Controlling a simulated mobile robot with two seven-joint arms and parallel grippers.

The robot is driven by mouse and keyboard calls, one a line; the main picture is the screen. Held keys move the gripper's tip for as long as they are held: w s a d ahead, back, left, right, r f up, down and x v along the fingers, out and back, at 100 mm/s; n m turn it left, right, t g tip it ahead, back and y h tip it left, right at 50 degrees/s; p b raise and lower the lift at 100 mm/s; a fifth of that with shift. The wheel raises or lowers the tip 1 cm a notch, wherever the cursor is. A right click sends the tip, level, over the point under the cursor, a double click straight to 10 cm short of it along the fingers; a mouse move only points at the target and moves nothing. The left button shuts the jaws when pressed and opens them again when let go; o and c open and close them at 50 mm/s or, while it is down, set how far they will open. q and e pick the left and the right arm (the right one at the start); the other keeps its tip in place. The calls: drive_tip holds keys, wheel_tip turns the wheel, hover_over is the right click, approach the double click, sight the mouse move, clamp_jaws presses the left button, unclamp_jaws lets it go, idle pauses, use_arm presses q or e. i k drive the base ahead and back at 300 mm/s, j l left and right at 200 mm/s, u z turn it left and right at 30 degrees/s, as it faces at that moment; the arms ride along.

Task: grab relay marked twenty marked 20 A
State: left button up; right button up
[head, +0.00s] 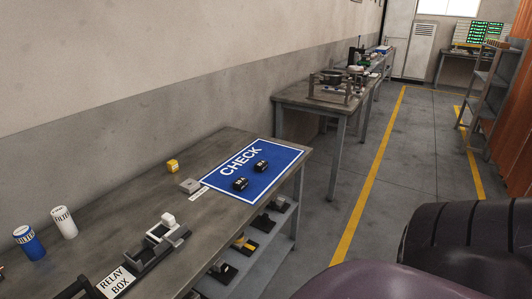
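Two small black blocks with pale markings, which look like relays, lie on the blue CHECK mat (221,184). The nearer block (241,184) is left of the farther block (261,166). A small yellow block (173,166) stands on the bare workbench left of the mat. The markings on all three are too small to read, so I cannot tell which one says 20 A. A black holder with a white RELAY BOX label (116,282) is at the bench's near edge. Neither of my grippers is in view.
The workbench (130,198) also holds a blue can (29,243), a white FILTER can (64,222) and a grey box (190,186). A lower shelf (262,250) holds several dark parts. Farther tables stand along the wall. The yellow-lined floor (350,190) right of the bench is clear.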

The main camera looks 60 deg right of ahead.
sight(260, 166)
drive_tip(key=l, duration=0.6)
drive_tip(key=i+l, duration=0.15)
drive_tip(key=l, duration=1)
